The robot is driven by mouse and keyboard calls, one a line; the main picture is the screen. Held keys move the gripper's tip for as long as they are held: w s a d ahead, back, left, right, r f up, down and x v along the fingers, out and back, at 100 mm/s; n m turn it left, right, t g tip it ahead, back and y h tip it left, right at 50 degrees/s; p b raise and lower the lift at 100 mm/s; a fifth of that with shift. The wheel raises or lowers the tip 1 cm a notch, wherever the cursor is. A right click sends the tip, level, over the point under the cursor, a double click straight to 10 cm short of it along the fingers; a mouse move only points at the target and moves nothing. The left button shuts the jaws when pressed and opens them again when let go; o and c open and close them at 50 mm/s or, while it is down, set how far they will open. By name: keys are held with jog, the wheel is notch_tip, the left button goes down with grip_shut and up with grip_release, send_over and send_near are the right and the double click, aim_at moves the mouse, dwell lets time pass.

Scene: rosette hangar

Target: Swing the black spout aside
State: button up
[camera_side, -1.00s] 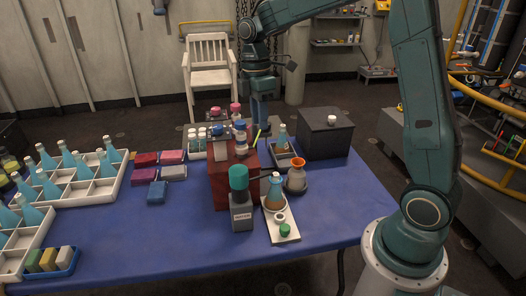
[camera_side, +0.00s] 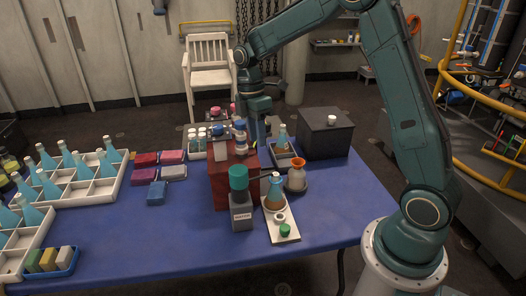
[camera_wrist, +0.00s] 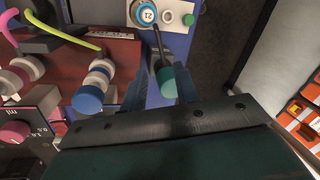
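The black spout (camera_side: 263,178) runs from the teal head (camera_side: 238,177) of a grey dispenser (camera_side: 241,212) toward the mouth of an amber-and-blue flask (camera_side: 273,196). The flask stands on a white plate (camera_side: 284,234). The wrist view shows the spout (camera_wrist: 158,45) as a thin bar between the flask's blue top (camera_wrist: 146,14) and the teal head (camera_wrist: 168,80). My gripper (camera_side: 258,141) is above the table behind the red box, apart from the spout. In the wrist view its blue fingers (camera_wrist: 161,90) are spread and empty, with the teal head showing between them farther off.
A red box (camera_side: 220,184) with several capped containers on top stands behind the dispenser. An orange-rimmed vessel (camera_side: 297,178) is to the right of the flask. A dark box (camera_side: 326,138) is at the back right. Blue cloth (camera_side: 175,235) is clear at front left.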

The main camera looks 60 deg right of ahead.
notch_tip(320, 180, down, 10)
jog(key=s, duration=0.2)
jog(key=shift+a+f, duration=0.2)
jog(key=shift+a, duration=0.2)
grip_shut()
